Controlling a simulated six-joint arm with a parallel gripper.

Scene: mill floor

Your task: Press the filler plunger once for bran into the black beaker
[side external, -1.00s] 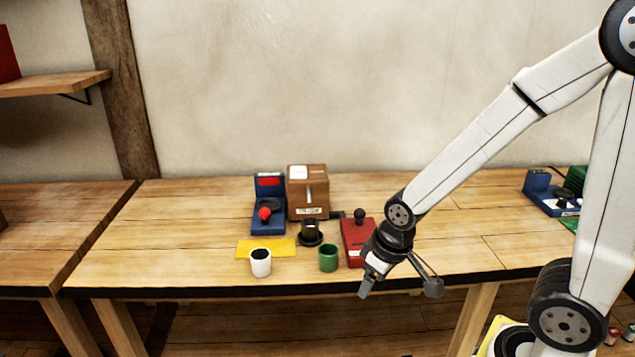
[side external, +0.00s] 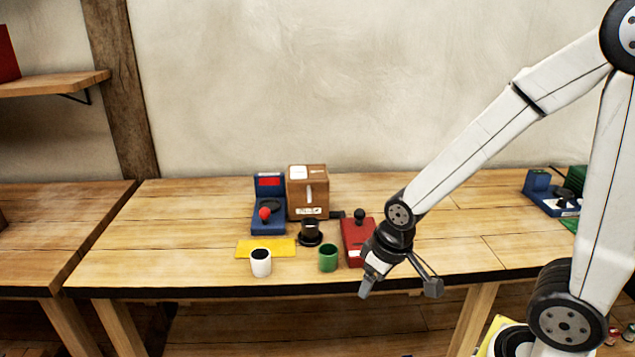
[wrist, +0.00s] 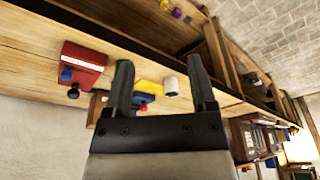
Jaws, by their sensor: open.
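The black beaker (side external: 311,227) stands upright on a dark round base in front of a brown box (side external: 308,190) with labels on its front. A dark bar with a black knob (side external: 360,214) shows at the box's right. I cannot tell for certain which part is the filler plunger. In the wrist view the black knob (wrist: 73,92) hangs beside a red block (wrist: 82,65). My gripper (side external: 400,288) is open and empty, above the table's front edge, right of the red block and apart from everything. Its two fingers (wrist: 159,63) show spread in the wrist view.
A green cup (side external: 328,258), a white cup (side external: 260,263) and a yellow mat (side external: 256,249) lie near the front. A blue device (side external: 268,190) with a red knob stands left of the box. Another blue device (side external: 547,198) is far right. The table's middle right is clear.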

